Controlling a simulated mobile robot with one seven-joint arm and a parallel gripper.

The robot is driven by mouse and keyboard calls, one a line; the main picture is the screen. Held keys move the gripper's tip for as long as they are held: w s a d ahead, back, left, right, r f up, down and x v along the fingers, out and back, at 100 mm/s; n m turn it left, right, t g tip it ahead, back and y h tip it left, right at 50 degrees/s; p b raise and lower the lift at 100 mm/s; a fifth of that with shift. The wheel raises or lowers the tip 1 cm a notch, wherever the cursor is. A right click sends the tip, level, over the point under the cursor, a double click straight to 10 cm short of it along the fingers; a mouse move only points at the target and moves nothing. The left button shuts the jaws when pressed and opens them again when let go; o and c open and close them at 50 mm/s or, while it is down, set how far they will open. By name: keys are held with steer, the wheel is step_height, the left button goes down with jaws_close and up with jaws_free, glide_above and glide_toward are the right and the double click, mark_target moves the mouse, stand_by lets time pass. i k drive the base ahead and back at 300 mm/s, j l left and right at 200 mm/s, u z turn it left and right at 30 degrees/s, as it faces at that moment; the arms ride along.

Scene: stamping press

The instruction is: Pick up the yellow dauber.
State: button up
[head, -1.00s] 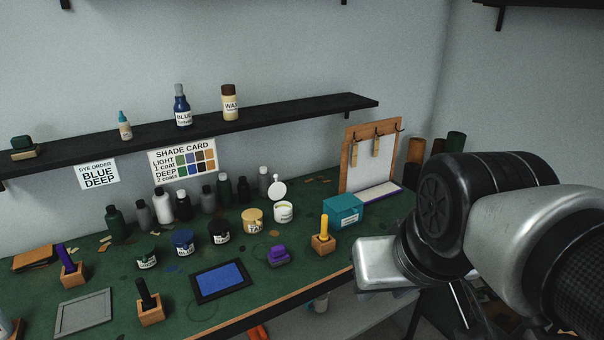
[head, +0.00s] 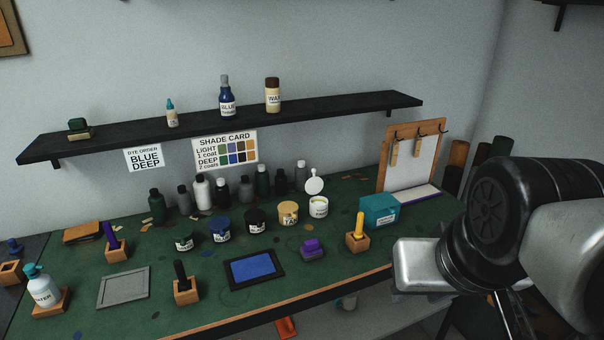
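The yellow dauber (head: 360,226) stands upright in a small wooden block (head: 358,243) near the front right of the green bench top. It sits just in front of the teal box. My arm comes in from the right edge, and its silver and black links are to the right of the dauber. The fingers of my gripper do not show clearly, so I cannot see whether they are open or shut. Two other daubers stand in wooden blocks on the left: a purple one (head: 111,236) and a black one (head: 181,274).
A teal box (head: 380,211) and a hook board (head: 384,158) stand behind the dauber. A purple sponge-like block (head: 312,247), a blue pad (head: 254,268) and several jars lie to its left. The shelf (head: 330,107) with bottles runs above. The bench's front edge is close to the dauber.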

mark_target(357, 235)
steer(key=i+l+u, duration=0.55)
steer(key=l, duration=0.3)
steer(key=i+l+u, duration=0.3)
steer(key=i+l, duration=0.1)
steer(key=l, duration=0.1)
